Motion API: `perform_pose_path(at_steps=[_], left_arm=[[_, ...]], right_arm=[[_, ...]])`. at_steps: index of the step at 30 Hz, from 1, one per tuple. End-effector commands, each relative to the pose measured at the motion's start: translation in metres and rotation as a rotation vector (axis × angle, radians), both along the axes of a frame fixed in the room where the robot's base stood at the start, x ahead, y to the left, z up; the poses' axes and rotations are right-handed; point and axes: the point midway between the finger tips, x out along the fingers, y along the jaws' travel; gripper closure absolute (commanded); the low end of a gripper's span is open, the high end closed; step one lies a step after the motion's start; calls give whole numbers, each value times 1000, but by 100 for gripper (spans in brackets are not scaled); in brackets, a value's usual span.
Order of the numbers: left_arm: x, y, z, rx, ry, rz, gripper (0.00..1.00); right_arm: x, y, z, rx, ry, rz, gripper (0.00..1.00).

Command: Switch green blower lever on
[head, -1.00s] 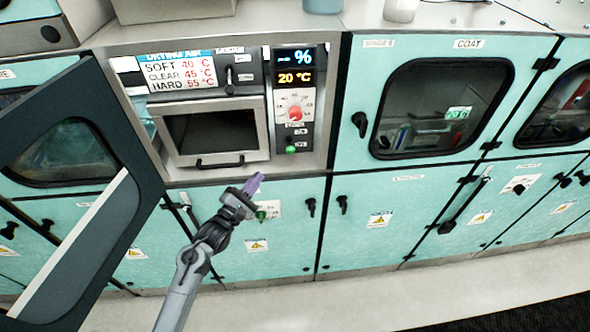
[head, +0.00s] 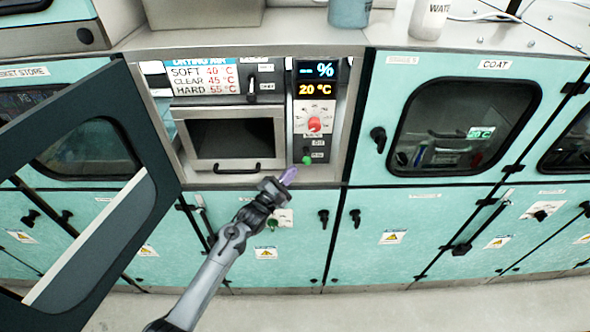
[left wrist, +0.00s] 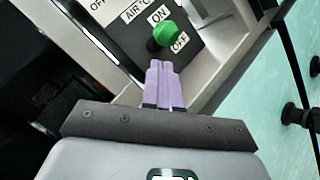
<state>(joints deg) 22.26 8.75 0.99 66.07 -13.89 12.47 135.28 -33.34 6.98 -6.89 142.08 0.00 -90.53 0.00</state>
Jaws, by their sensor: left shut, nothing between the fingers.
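The green blower lever (head: 307,159) is a small knob low on the control panel, below the red dial. In the left wrist view the green knob (left wrist: 166,34) sits between the ON label (left wrist: 159,15) and the OFF label (left wrist: 180,42). My left gripper (head: 289,175) has purple fingers and is just below and left of the lever in the head view. Its fingertips (left wrist: 159,64) are shut and empty, pointing at the knob; whether they touch it I cannot tell. My right gripper is not in view.
The red dial (head: 314,124) and the 20 °C display (head: 314,89) are above the lever. A closed drying-oven door (head: 224,167) is to the left. An open dark door (head: 85,200) stands at left.

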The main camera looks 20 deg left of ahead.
Motion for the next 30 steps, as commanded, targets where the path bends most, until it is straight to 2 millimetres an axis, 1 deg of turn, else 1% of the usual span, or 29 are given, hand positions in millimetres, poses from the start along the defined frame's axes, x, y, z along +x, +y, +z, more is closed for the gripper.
perform_pose_path(at_steps=[1,6,20,23,27,30], left_arm=[[3,-4,4,-1,1,-1,100],[9,-12,9,-1,2,0,100],[10,-14,11,-1,2,1,100],[10,-14,16,-8,15,1,100],[10,-14,24,-29,59,2,100],[12,-19,28,-49,101,-5,100]], right_arm=[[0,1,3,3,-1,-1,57],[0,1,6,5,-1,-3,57],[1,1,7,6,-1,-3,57],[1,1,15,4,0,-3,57],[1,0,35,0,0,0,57],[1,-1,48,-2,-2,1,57]])
